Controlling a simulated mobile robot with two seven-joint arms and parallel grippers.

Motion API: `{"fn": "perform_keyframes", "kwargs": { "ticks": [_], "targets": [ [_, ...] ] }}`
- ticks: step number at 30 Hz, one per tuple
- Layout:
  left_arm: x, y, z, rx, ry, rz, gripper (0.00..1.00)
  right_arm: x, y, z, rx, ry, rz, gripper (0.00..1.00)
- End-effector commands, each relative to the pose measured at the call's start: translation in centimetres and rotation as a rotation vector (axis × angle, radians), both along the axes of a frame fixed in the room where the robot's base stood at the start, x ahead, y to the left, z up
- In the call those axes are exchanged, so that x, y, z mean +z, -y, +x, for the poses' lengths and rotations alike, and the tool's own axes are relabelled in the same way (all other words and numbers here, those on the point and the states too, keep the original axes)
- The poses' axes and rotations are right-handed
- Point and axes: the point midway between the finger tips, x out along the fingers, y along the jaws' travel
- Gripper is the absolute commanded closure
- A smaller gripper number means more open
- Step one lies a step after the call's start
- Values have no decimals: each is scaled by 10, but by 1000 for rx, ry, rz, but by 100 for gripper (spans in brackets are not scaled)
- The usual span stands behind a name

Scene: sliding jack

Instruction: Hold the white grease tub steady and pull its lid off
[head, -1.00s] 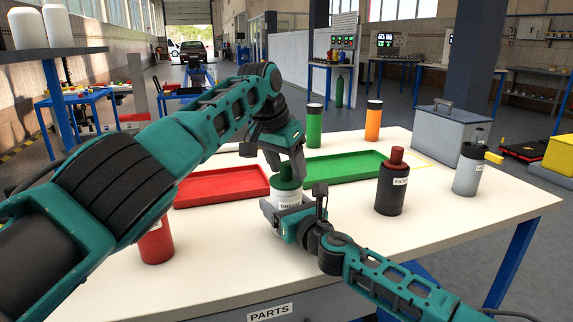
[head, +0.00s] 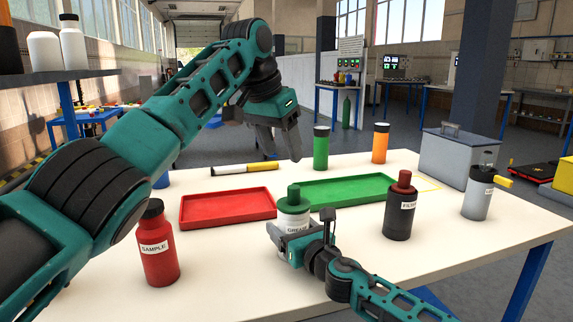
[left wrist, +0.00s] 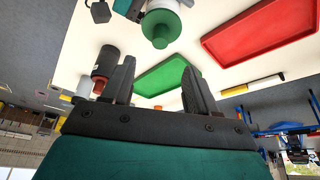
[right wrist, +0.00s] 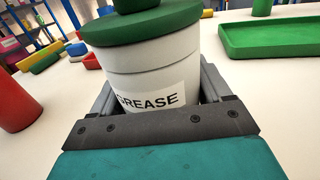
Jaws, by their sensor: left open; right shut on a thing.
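The white grease tub (head: 293,222) stands upright near the middle of the table, labelled GREASE. Its green lid (head: 294,204) with a knob sits on top of it. My right gripper (head: 298,236) is shut on the tub's body, low and from the near side. The right wrist view shows the tub (right wrist: 150,75) between its fingers and the lid (right wrist: 145,30) above them. My left gripper (head: 284,150) is open and empty, raised above and beyond the tub. The left wrist view shows the lid (left wrist: 160,27) apart from its fingers.
A red tray (head: 228,208) lies left of the tub and a green tray (head: 345,190) behind it. A red SAMPLE bottle (head: 158,252) stands at left, a dark FILTER bottle (head: 399,215) at right. Green (head: 321,150) and orange (head: 380,146) bottles stand at the back.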

Motion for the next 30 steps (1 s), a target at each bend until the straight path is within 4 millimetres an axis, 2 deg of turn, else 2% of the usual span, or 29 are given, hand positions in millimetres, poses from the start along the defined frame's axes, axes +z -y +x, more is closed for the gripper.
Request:
{"fn": "perform_keyframes", "kwargs": {
  "ticks": [6,11,14,24,30],
  "targets": [
    [25,-5,-6,1,0,-2,41,-1,0,0,0,-1,0,62],
    [16,-3,-4,1,-3,1,41,-1,0,0,0,-1,0,62],
    [4,0,-1,0,-4,0,41,-1,0,0,0,-1,0,62],
    [-56,16,19,-1,-5,2,41,0,0,0,0,-1,0,62],
    [-78,22,27,0,-2,1,41,0,0,0,0,-1,0,62]
  ]
}}
